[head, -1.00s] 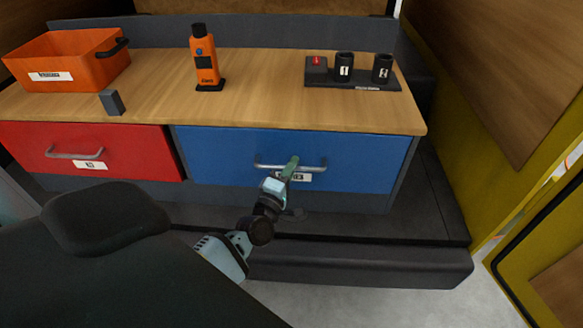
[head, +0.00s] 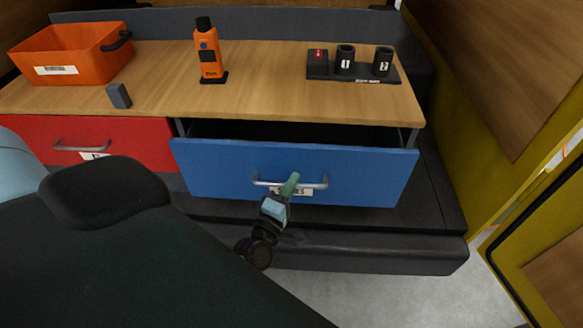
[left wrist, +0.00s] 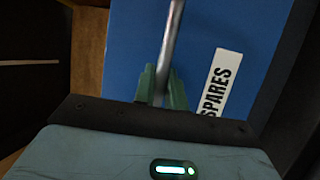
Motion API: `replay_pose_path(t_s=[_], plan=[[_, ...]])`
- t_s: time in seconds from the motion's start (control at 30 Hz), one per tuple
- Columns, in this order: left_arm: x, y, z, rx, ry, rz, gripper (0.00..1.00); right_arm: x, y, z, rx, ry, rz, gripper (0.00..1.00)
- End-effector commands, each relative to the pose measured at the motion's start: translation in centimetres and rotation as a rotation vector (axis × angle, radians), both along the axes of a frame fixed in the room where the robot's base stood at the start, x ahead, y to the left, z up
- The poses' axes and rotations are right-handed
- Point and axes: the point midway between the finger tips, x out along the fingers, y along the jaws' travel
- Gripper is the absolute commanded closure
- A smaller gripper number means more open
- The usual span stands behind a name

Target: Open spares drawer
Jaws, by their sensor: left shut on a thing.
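The blue spares drawer (head: 350,178) is under the right part of the wooden worktop and stands partly out, with a dark gap above its front. Its metal bar handle (head: 312,185) runs across the front. My left gripper (head: 291,181) is shut on the handle. In the left wrist view the green fingers (left wrist: 162,88) close around the bar (left wrist: 170,45), beside the white SPARES label (left wrist: 221,82) on the blue front. The inside of the drawer is dark and its contents are hidden. My right gripper is not in view.
A red drawer (head: 135,135) is shut at the left. A dark step (head: 380,258) lies below the drawer.

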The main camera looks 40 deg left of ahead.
Motion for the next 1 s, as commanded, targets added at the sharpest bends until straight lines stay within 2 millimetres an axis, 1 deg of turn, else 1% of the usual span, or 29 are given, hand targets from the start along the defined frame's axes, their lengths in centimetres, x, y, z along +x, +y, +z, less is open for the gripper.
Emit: replay_pose_path(t_s=[0.03, 0.1, 0.6, 0.8, 1.0], plan=[[-0.9, -0.5, 0.1, -0.002, 0.0, 0.001, 1.0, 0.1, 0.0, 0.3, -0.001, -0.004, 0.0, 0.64], [-2.1, -1.3, 0.1, -0.001, 0.001, 0.0, 1.0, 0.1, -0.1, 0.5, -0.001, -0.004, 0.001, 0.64], [-9.9, -6.0, 0.0, -0.002, 0.002, 0.001, 1.0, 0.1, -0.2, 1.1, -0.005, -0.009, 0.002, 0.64], [-12.2, -7.4, 0.0, -0.001, 0.002, 0.0, 1.0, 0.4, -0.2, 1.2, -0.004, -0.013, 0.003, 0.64], [-13.5, -8.3, 0.0, 0.001, 0.0, 0.0, 1.0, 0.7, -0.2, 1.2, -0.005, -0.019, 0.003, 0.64]])
